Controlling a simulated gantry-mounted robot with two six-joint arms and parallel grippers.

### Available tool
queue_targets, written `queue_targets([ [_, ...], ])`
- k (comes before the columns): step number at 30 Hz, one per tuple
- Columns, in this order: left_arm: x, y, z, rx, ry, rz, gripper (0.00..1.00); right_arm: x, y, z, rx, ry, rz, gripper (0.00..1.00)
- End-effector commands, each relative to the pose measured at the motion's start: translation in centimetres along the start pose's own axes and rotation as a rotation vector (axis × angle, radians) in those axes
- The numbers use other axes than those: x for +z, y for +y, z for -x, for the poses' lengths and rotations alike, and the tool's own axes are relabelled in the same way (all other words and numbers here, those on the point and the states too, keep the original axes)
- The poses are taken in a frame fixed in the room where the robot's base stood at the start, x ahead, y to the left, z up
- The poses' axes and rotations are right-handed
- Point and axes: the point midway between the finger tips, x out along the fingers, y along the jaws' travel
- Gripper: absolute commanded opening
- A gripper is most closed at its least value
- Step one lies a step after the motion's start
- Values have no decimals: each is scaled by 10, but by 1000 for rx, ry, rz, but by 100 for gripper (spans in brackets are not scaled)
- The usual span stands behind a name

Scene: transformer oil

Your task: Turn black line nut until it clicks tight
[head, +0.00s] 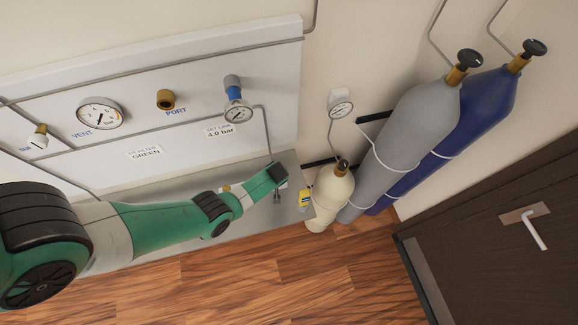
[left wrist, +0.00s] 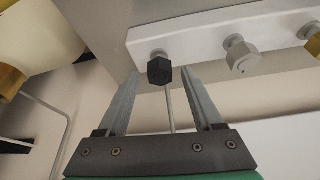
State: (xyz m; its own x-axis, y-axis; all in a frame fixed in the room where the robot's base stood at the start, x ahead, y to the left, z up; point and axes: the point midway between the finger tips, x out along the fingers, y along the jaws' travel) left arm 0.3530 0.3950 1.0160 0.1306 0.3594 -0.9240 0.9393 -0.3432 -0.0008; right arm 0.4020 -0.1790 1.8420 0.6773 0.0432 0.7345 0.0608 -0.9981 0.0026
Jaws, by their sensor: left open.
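The black line nut (left wrist: 159,71) is a dark hexagonal nut on a pale grey bar, with a thin grey line running down behind it. My left gripper (left wrist: 160,80) is open, with one finger on each side of the nut near the fingertips. There seems to be a gap on both sides; I cannot tell if the tips reach past the nut in depth. In the head view my left gripper (head: 277,175) is at the right end of the steel shelf, and I cannot make out the nut there. My right gripper is not in view.
A silver hex fitting (left wrist: 241,58) and a brass fitting (left wrist: 314,44) sit farther along the bar (left wrist: 200,38). A cream cylinder (head: 330,193) and a grey cylinder (head: 405,125) stand to the right.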

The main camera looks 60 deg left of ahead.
Motion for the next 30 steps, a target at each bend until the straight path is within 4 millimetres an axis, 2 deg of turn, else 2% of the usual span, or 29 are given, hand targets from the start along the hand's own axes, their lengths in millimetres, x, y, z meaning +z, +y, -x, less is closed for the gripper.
queue_targets([
  [7, -1, -1, 0, -1, 0, 4, 68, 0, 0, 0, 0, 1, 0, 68],
  [8, -1, -1, 0, -1, 0, 3, 64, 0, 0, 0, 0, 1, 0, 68],
  [18, -1, -1, 0, -1, 0, 3, 3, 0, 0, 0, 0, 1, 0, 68],
  [19, -1, -1, 0, -1, 0, 3, 0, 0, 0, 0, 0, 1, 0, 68],
  [30, -1, -1, 0, 9, 0, -21, 0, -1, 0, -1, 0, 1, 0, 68],
])
